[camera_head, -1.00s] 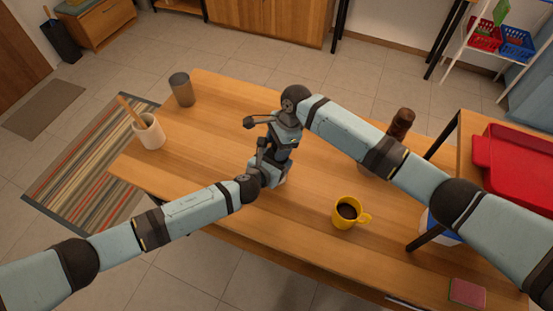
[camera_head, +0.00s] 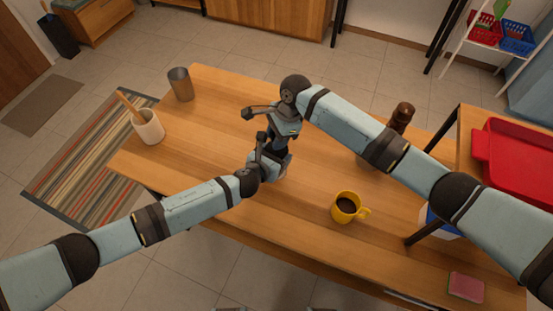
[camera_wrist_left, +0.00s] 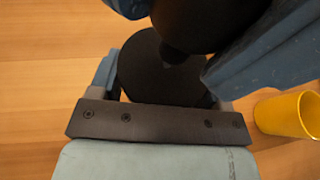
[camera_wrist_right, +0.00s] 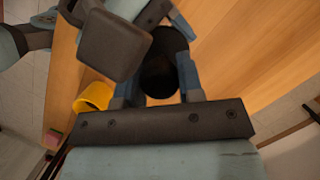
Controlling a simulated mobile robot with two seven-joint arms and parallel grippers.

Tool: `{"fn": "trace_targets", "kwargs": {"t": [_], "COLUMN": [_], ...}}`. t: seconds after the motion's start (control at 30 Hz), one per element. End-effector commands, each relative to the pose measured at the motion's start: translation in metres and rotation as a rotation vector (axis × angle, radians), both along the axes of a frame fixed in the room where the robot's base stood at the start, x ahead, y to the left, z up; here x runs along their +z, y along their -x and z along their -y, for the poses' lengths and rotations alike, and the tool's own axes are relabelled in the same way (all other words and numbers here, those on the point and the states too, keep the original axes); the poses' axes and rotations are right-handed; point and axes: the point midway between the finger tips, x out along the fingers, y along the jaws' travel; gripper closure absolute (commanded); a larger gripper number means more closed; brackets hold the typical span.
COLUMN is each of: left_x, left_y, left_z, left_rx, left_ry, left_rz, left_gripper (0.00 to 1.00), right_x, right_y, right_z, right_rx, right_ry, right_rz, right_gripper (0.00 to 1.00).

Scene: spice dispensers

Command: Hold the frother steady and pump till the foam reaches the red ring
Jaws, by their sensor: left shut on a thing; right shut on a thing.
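The frother is mostly hidden by my two grippers above the middle of the table. In the left wrist view its black round top (camera_wrist_left: 150,75) sits between the fingers of my left gripper (camera_head: 274,167), which is shut on it low down. My right gripper (camera_head: 284,126) is just above the left one. In the right wrist view it is shut on a dark round part, apparently the frother's knob (camera_wrist_right: 165,70). The foam and the red ring are not visible.
A yellow mug (camera_head: 345,208) of dark liquid stands to the right. A cream utensil pot (camera_head: 149,128) and a grey cup (camera_head: 180,84) stand left. A brown grinder (camera_head: 403,115) is behind my right arm. A red tray (camera_head: 515,160) and pink block (camera_head: 466,286) are at right.

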Motion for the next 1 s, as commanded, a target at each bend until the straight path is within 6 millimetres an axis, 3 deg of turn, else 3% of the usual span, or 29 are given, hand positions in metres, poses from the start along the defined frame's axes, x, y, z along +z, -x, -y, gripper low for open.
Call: {"fn": "trace_targets", "kwargs": {"t": [0.6, 1.0], "left_x": [-0.001, -0.001], "left_y": [0.0, 0.0], "left_z": [-0.001, -0.001], "left_rx": [0.001, 0.001], "left_ry": [-0.001, -0.001], "left_rz": [-0.001, -0.001], "left_gripper": [0.62, 0.62], "right_x": [0.044, 0.048], "right_y": [0.0, 0.0], "right_z": [0.0, 0.0], "right_rx": [0.001, 0.0], "right_ry": [0.0, 0.0], "right_rz": [0.001, 0.001], "right_gripper": [0.86, 0.86]}}
